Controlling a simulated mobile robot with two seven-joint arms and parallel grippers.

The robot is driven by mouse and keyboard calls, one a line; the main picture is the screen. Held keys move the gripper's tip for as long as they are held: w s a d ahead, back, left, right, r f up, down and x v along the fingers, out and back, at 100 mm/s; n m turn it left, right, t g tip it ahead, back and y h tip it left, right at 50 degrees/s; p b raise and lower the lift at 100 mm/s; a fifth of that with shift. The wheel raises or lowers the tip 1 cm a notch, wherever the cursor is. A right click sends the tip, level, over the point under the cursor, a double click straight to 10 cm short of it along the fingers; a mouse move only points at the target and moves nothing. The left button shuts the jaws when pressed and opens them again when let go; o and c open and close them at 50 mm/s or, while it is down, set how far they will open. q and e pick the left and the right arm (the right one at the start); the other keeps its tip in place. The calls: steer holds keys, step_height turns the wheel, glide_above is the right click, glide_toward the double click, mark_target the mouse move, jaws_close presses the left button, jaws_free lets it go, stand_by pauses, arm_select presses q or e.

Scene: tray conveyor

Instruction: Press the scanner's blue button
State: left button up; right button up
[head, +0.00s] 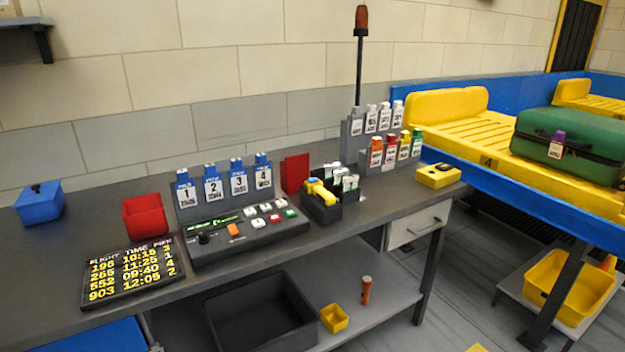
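A yellow hand-held device that looks like the scanner (316,189) rests in a black holder (323,212) on the dark worktop, right of the control panel. Neither of my grippers is in the head view.
The control panel (250,234) has several small buttons and numbered blue-topped tags. A flight board (130,272), red bin (145,216), blue box (40,204), tag rack (385,148) and yellow box (438,177) share the worktop (400,205). A green suitcase (568,145) lies on the yellow conveyor tray (490,135).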

jaws_close()
steer(key=shift+d, duration=0.1)
steer(key=shift+w, duration=0.1)
stand_by(1.1)
